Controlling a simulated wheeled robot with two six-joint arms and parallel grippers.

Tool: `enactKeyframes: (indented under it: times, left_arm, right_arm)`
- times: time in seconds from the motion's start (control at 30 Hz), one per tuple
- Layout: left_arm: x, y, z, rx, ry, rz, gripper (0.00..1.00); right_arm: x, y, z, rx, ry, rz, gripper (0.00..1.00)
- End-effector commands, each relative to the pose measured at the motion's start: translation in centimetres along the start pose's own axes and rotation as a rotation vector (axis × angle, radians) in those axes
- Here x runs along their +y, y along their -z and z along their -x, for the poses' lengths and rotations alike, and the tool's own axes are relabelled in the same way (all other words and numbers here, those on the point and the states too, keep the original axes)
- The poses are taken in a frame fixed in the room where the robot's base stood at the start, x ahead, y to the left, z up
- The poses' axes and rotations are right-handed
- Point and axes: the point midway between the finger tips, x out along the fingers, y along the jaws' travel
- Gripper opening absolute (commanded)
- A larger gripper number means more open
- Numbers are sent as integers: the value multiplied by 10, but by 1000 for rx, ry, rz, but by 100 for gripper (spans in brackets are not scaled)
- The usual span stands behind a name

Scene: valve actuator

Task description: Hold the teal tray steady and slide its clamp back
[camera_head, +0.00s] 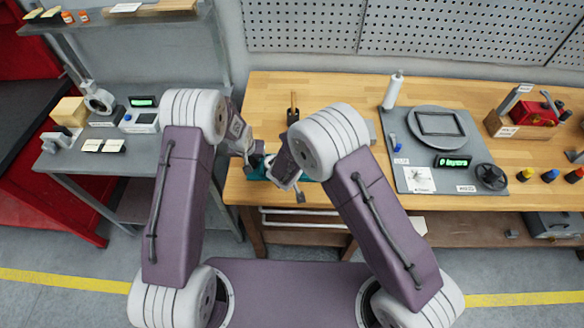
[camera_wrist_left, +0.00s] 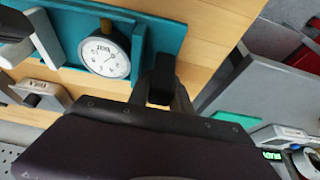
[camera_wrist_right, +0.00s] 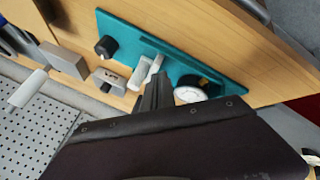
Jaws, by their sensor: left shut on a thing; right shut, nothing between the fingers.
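The teal tray (camera_head: 257,173) lies near the front edge of the wooden bench, mostly hidden by my arms. It carries a round white dial gauge (camera_wrist_left: 105,56) and a black knob (camera_wrist_right: 105,46). A pale grey lever-like part (camera_wrist_right: 147,70), seemingly the clamp, stands on the tray between knob and gauge. My left gripper (camera_wrist_left: 163,84) is shut on the tray's edge beside the gauge. My right gripper (camera_wrist_right: 156,92) is shut and empty, its tips close to the pale part; I cannot tell whether they touch.
A small labelled block (camera_wrist_right: 110,82) and a larger grey block (camera_wrist_right: 64,62) sit beside the tray. On the bench to the right are a grey station panel (camera_head: 446,178) with a round plate and a white bottle (camera_head: 393,91). A grey side table (camera_head: 110,165) stands left across a gap.

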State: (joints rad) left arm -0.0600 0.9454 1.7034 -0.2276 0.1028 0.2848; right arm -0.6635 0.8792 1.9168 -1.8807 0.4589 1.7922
Motion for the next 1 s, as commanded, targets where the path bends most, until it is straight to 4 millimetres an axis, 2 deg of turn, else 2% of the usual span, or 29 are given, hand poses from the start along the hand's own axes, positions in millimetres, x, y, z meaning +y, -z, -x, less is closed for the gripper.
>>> enactKeyframes:
  times: [0.03,0.2,0.33,0.5,0.7,0.73,0.8,1.0]
  left_arm:
    - [-1,-4,-2,-8,1,1,0]
    - [-1,-4,-2,-8,1,1,0]
    - [0,-4,-2,-8,1,1,0]
    - [0,-4,-2,-8,1,1,0]
    - [0,-4,-2,-8,1,1,0]
    - [0,-4,-2,-8,1,1,31]
    - [0,-3,-2,-7,1,1,50]
    - [0,-2,-1,-4,0,0,51]
  right_arm:
    - [-14,0,8,4,4,5,0]
    - [-11,2,58,7,1,-2,0]
    - [-11,1,86,6,2,0,0]
    - [-11,0,104,3,0,0,0]
    - [-11,0,106,1,0,-1,0]
    - [-11,0,106,1,0,-1,0]
    - [-11,0,106,2,0,-1,0]
    - [-11,0,106,2,1,-1,0]
